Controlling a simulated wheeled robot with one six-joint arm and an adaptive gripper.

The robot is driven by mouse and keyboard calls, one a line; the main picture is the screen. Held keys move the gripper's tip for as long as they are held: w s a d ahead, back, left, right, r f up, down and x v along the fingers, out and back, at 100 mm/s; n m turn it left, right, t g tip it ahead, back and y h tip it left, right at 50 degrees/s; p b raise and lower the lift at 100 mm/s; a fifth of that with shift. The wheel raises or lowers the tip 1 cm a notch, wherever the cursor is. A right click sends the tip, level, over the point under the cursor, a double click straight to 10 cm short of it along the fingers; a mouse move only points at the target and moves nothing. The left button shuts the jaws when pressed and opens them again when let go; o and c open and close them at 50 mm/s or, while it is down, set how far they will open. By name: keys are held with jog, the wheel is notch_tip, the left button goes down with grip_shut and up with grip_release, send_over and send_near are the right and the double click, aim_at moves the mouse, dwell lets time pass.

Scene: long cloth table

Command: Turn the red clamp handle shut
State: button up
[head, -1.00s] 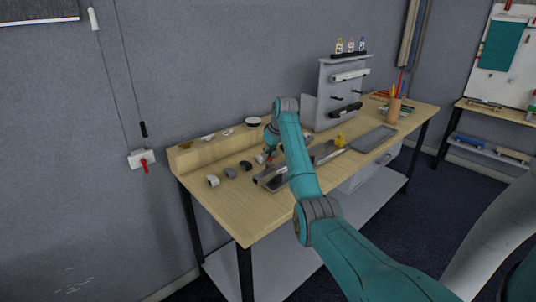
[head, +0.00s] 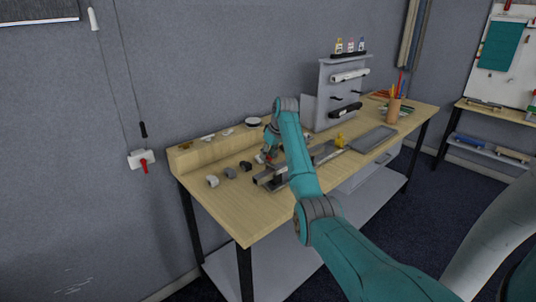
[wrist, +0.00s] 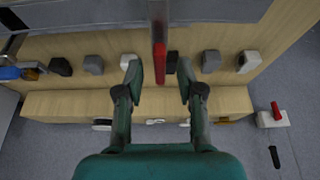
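The red clamp handle (wrist: 160,62) shows in the wrist view as a narrow bar with a red end, pointing down between my fingertips. My gripper (wrist: 159,76) is open, with one finger on each side of the handle and a visible gap to both. A grey metal clamp fixture (wrist: 215,10) lies across the top of the wrist view. In the head view my gripper (head: 267,156) is low over the bench, close by the fixture (head: 272,177). My arm hides part of the fixture there.
Several small grey, black and white blocks (wrist: 93,64) lie on the wooden bench (head: 225,203) beside the fixture. A raised wooden ledge (head: 205,150) runs along the wall side. A wall box with a red lever (head: 142,160) hangs left of the bench. A pencil cup (head: 393,110) stands farther right.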

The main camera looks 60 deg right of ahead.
aim_at(276, 166)
jog(key=v, duration=1.2)
jog(key=shift+s+f, duration=0.15)
